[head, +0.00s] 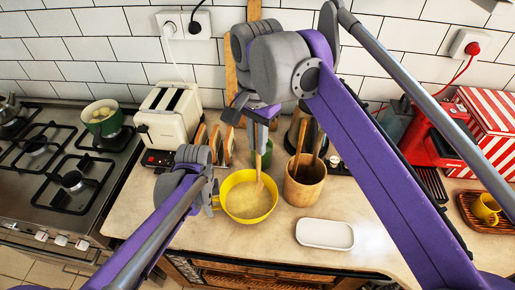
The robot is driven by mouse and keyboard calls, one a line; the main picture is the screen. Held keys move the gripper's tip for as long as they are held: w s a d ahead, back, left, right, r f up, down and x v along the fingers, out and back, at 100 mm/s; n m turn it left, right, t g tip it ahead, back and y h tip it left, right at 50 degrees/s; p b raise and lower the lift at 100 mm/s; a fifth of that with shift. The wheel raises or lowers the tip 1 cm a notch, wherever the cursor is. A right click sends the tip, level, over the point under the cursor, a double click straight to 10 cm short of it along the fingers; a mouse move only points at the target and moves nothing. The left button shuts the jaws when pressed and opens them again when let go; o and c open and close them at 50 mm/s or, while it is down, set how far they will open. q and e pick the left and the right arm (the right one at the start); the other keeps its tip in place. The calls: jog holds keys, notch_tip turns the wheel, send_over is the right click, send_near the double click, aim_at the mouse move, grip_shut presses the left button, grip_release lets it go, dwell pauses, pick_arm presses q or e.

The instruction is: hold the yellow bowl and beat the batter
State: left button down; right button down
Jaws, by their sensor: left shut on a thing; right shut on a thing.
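The yellow bowl (262,207) stands on the counter in the middle of the head view, with pale batter (241,203) in it. My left gripper (214,200) is shut on the bowl's left rim. A wooden spoon (259,172) stands tilted in the bowl with its lower end in the batter. My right gripper (261,140) is above the bowl, pointing down, and is shut on the upper part of the spoon. The fingertips of both grippers are small and partly hidden by the arms.
A wooden utensil pot (304,187) stands close to the bowl's right. A white tray (325,234) lies at the front right. Behind left are a toaster (168,117) and a toast rack. A stove (65,190) with a green pot (101,119) is at left, a red machine at right.

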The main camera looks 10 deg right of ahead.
jog(key=shift+r, duration=2.3)
pick_arm(q)
jog(key=c, duration=0.6)
grip_release()
jog(key=shift+c, duration=0.2)
notch_tip(320, 180, up, 12)
jog(key=shift+s, duration=0.1)
pick_arm(e)
jog(key=shift+s+f, duration=0.1)
jog(key=shift+s, duration=0.05)
